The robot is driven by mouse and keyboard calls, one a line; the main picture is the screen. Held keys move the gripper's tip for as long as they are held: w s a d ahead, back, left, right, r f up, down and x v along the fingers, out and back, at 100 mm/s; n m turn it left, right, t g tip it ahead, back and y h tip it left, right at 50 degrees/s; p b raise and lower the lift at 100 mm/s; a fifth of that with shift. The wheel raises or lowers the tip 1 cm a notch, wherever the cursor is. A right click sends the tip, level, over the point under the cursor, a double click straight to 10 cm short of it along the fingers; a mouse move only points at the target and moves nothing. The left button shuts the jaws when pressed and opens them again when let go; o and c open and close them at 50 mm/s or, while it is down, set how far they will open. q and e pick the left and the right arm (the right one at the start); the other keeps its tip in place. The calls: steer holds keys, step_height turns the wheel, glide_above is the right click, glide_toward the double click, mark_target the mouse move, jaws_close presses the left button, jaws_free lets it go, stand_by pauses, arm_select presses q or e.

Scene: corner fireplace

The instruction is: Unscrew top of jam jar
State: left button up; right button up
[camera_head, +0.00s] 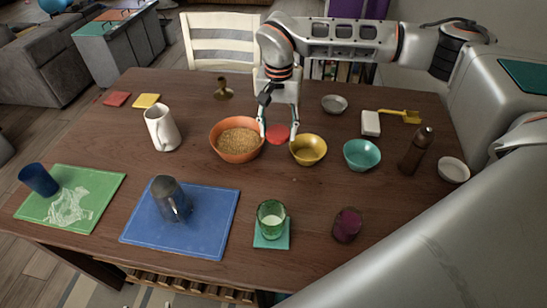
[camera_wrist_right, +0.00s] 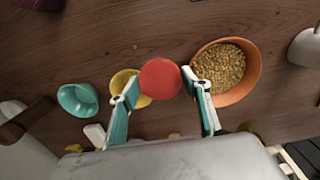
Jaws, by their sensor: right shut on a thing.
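A round red lid-like top (camera_head: 278,132) sits between the orange bowl and the yellow bowl; it also shows in the wrist view (camera_wrist_right: 160,78). My right gripper (camera_head: 279,139) comes down from above and is shut on it, one finger on each side. In the wrist view, the right gripper's fingertips (camera_wrist_right: 160,80) flank the red top. I cannot tell whether a jar body is under the red top; none is visible. My left gripper is not in view.
The orange bowl (camera_head: 236,152) of grain is close on the left, the yellow bowl (camera_head: 308,161) close on the right. A teal bowl (camera_head: 362,155) and brown bottle (camera_head: 416,151) stand farther right. A white pitcher (camera_head: 162,131) stands left.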

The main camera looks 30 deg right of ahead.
mark_target(277, 168)
step_height(277, 168, down, 14)
steer(key=shift+r, duration=0.15)
stand_by(0.3)
steer(key=o, duration=0.8)
steer(key=shift+f, duration=0.2)
steer(key=o, duration=0.4)
steer(key=shift+r, duration=0.1)
step_height(277, 168, up, 12)
steer(key=shift+f, duration=0.2)
steer(key=shift+r, duration=0.35)
